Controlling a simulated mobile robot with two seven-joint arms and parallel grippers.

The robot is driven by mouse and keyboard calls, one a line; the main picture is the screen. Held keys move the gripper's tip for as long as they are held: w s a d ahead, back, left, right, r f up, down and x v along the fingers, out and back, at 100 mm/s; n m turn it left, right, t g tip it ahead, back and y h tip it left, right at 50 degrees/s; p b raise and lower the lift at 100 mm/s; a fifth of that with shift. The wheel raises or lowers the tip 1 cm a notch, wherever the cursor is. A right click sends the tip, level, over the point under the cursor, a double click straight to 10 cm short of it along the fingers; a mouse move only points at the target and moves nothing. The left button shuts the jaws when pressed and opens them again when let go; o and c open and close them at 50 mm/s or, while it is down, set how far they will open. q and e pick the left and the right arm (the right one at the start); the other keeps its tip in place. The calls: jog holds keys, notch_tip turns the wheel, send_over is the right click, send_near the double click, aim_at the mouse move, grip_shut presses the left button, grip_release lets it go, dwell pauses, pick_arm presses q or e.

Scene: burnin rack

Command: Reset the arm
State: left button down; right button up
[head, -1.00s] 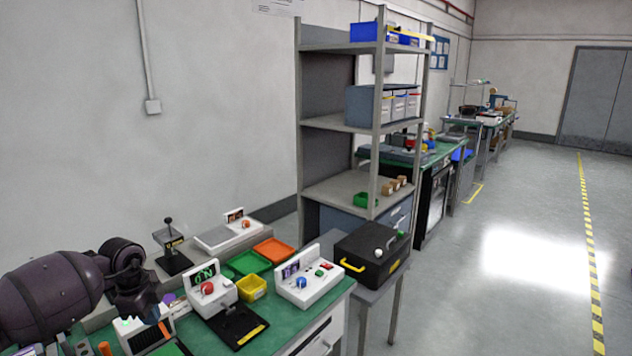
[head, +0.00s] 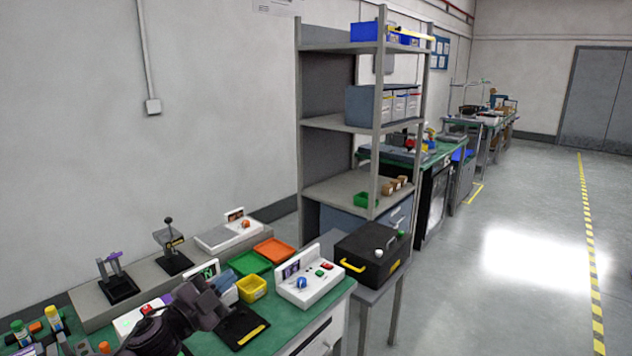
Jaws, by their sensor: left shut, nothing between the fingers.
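My left arm comes in low at the left. Its dark gripper (head: 206,292) is over the white box with a green display (head: 210,270) and hides most of that box, including its red knob. The jaws look closed with nothing seen between them; I cannot tell whether they touch the box. A black tray with a yellow stripe (head: 243,327) lies just right of the gripper. My right gripper is not in view.
The green bench (head: 292,333) also holds a white control box (head: 308,285), a yellow bin (head: 252,289), green (head: 250,262) and orange (head: 274,250) trays, and a lever stand (head: 173,255). A black case (head: 370,255) sits at right. The floor (head: 500,310) is clear.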

pick_arm(q)
jog(key=s+a+f+n+g+y, duration=0.1)
jog(key=s+a+f+n+y, duration=0.2)
jog(key=s+f, duration=0.6)
jog(key=s+a+f+n+g+y, duration=0.2)
jog(key=s+a+f+n+y, duration=0.1)
jog(key=s+f+n, duration=0.5)
jog(key=s+a+f+n+g+y, duration=0.1)
jog(key=s+a+f+n+y, duration=0.2)
jog(key=s+f, duration=0.7)
jog(key=s+n+y, duration=0.2)
jog(key=s+n, duration=0.1)
jog(key=shift+s+a+f+g, duration=0.25)
jog(key=shift+s+f+g, duration=0.05)
jog(key=shift+s+g, duration=0.1)
jog(key=shift+w, duration=0.1)
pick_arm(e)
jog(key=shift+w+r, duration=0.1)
